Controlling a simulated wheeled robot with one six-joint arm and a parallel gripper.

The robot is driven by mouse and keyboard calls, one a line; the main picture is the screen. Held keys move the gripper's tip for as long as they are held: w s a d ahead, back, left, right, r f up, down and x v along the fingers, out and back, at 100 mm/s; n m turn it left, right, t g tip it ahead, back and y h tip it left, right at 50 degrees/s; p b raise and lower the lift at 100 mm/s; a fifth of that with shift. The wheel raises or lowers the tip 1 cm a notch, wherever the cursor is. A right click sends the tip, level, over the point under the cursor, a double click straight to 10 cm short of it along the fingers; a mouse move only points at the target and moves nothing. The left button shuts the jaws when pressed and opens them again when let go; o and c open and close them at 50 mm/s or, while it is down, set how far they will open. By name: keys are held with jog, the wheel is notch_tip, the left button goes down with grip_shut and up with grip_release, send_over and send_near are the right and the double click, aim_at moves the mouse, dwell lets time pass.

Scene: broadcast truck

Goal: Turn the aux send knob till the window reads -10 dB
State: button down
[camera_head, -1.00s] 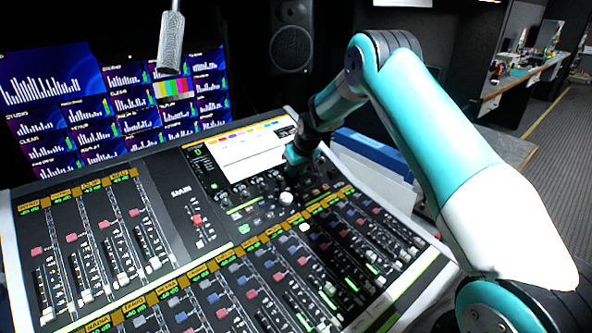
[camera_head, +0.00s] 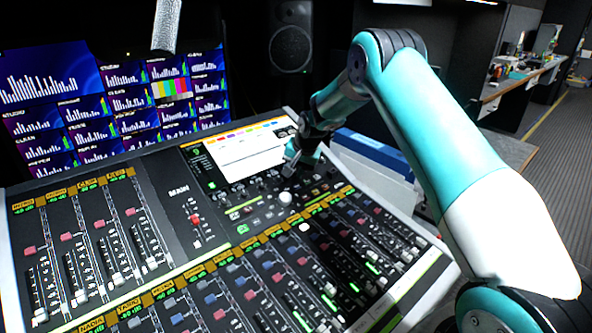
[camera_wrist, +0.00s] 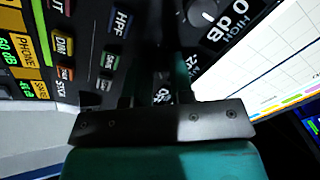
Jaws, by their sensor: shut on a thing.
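My gripper (camera_head: 290,172) is at the upper right of the mixing console (camera_head: 165,200), just below its bright screen. In the wrist view my gripper (camera_wrist: 160,80) reaches down to the panel with its dark fingers close together, shut on a knob that the fingers mostly hide. I take this to be the aux send knob, but its label is not readable. A separate dark knob (camera_wrist: 204,12) with a white mark sits beyond the fingers, next to printing that reads "0 dB" and "HIGH". I cannot make out a reading window for the held knob.
The console's screen (camera_head: 245,155) lies left of the gripper, and a pale round ball (camera_head: 286,198) is just below it. Buttons marked HPF (camera_wrist: 122,23) and DIM (camera_wrist: 62,45) are close by. A blue box (camera_head: 370,148) stands behind the console's right side.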

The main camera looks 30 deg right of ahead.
jog(key=shift+m, duration=0.6)
jog(key=c, duration=1)
grip_release()
jog(key=b+v, duration=0.2)
jog(key=v, duration=1.5)
jog(key=shift+s+r, duration=0.1)
jog(key=shift+r, duration=0.1)
